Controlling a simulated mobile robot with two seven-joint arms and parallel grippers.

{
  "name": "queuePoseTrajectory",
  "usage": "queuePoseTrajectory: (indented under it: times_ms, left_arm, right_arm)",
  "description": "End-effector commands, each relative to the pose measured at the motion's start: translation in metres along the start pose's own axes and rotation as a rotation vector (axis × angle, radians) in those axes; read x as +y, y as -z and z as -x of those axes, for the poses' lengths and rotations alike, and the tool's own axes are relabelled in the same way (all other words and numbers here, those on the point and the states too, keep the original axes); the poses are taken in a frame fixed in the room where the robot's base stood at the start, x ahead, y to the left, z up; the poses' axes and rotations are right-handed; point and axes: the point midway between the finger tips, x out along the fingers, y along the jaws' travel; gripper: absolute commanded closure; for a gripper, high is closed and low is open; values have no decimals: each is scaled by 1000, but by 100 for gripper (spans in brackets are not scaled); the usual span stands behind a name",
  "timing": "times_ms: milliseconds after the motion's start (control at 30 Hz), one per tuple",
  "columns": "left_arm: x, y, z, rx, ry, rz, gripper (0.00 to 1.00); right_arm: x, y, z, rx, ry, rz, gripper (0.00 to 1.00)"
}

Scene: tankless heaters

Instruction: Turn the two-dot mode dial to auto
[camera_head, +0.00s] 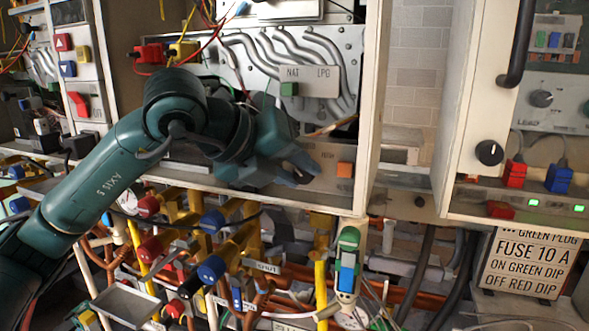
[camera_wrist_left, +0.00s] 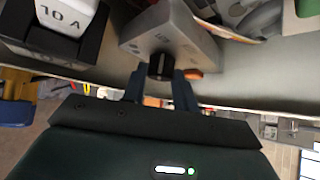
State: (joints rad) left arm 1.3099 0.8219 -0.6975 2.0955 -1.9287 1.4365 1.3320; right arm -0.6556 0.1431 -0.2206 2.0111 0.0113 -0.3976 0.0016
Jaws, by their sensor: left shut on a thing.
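In the head view the dial is hidden by the gripper. An orange button (camera_head: 344,169) sits just right of the fingers. My right gripper is not in view.
Below the arm are pipes with red, blue and yellow valve handles (camera_head: 211,268). Above is a NAT/LPG plate (camera_head: 309,81). The right cabinet has another black dial (camera_head: 489,153) and red and blue plugs (camera_head: 559,178). A fuse sign (camera_head: 524,263) stands below it.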

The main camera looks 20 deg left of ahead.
Motion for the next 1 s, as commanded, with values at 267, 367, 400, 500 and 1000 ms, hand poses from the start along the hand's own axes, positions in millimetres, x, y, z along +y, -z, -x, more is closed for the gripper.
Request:
queuePoseTrajectory:
  times_ms: [267, 367, 400, 500, 1000]
  left_arm:
    - [0, 0, 0, 0, -1, -1, 94]
    - [-1, 0, 0, -1, -7, -8, 94]
    - [-1, 0, 0, -1, -13, -14, 94]
    - [-2, 0, 1, -2, -34, -38, 94]
    - [-7, 2, -1, -3, -297, -302, 94]
  right_arm:
    - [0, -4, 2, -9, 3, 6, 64]
    - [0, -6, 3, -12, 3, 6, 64]
    - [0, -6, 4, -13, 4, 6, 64]
    - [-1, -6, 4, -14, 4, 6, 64]
    - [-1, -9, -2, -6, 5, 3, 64]
